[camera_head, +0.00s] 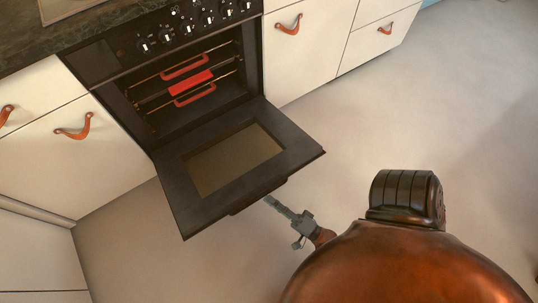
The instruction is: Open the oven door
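The black oven (180,85) stands at the upper left between white cabinets. Its door (184,201) is swung down and out, about level, with its inner side and glass pane facing up. Red-handled racks or trays (187,82) show inside the cavity. My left gripper is not in view.
White cabinets with leather pulls (288,25) flank the oven, and a dark countertop (50,38) runs at the upper left. Control knobs (186,27) line the oven's top. Open floor (440,110) lies to the right. My copper-coloured body fills the lower right.

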